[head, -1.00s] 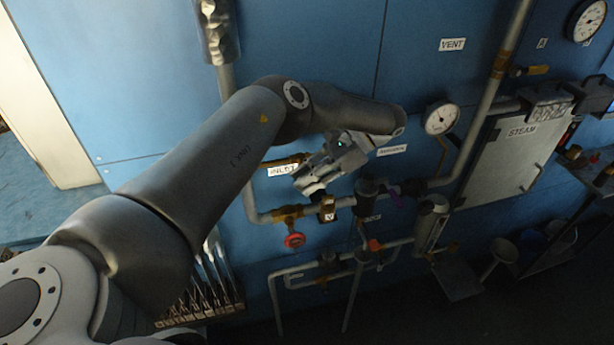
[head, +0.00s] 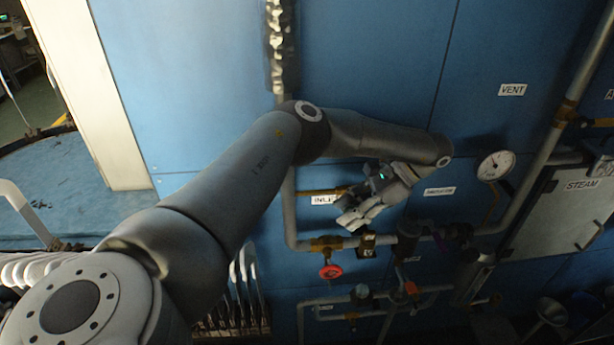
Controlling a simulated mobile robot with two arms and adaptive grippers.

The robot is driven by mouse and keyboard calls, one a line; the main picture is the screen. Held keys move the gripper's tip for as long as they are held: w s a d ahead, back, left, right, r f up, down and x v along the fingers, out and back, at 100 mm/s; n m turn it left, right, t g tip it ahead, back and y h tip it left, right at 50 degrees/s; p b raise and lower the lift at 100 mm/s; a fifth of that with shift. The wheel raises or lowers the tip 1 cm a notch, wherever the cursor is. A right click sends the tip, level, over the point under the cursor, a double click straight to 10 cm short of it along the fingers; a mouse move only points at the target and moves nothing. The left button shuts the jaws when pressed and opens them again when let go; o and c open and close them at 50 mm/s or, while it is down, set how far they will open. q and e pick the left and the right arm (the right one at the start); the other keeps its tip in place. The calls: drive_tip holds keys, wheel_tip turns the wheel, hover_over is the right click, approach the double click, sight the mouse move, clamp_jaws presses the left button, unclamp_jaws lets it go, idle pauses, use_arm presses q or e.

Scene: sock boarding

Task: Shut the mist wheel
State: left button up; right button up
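Several small valves sit on the pipes low on the blue wall, and I cannot read a mist label on any. A red handwheel (head: 330,271) hangs below the pipe. An orange-red handle (head: 410,288) is lower right, and a dark purplish wheel (head: 440,240) is on the pipe further right. My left gripper (head: 350,218) is just right of and below the INLET label (head: 324,199), above the red handwheel and apart from it in the picture. Its fingers are seen from behind, so their opening is unclear. My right gripper is out of view.
A pressure gauge (head: 496,165) and a VENT label (head: 512,90) are on the right. A grey STEAM cabinet (head: 560,215) stands at the right edge. A rack of thin upright pieces (head: 240,300) is below my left arm. An open doorway is at far left.

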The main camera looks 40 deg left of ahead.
use_arm(q)
drive_tip(key=shift+s+f+t+h, duration=0.1)
drive_tip(key=shift+t+h, duration=0.5)
drive_tip(key=shift+t, duration=0.1)
